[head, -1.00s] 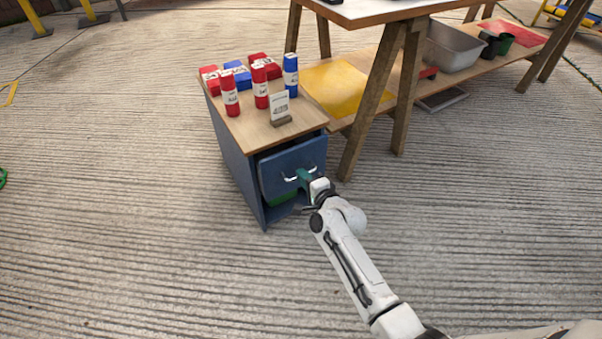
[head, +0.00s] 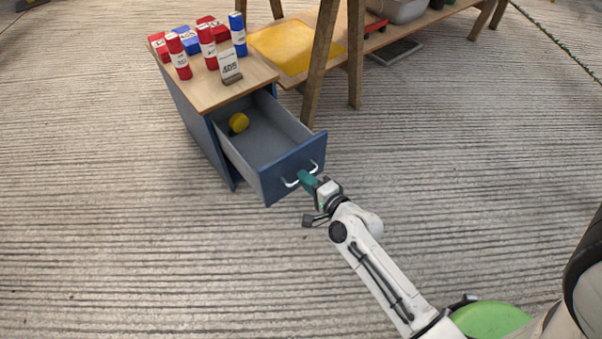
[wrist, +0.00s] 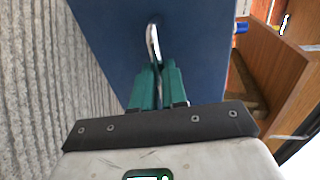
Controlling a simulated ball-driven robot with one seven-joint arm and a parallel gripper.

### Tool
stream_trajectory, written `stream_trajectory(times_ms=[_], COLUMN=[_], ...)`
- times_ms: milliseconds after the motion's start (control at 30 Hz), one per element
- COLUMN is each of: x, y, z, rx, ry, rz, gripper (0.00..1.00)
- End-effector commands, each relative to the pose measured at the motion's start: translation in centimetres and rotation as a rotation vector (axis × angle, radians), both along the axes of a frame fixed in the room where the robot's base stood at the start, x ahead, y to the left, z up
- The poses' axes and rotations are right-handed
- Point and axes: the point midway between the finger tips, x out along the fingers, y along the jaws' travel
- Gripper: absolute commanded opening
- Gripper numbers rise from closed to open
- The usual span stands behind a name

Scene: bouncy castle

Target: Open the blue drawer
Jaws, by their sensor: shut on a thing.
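The blue drawer (head: 290,170) is pulled well out of its blue cabinet (head: 196,122), and its grey inside shows. In the wrist view the fingers (wrist: 158,72) close around the handle (wrist: 153,42) against the blue front (wrist: 190,40).
Red and blue cylinders (head: 207,46), several boxes and a small sign (head: 229,66) stand on the cabinet's wooden top. A trestle table with a yellow sheet (head: 290,48) on its low shelf stands behind to the right. The ribbed floor in front is clear.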

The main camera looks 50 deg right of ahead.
Motion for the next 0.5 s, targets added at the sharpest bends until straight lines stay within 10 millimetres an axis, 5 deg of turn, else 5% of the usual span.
stream_trajectory(times_ms=[500], x=[-0.75], y=[0.19], z=[-0.08], rx=[0.001], ry=[0.002], rz=[0.000], gripper=[0.00])
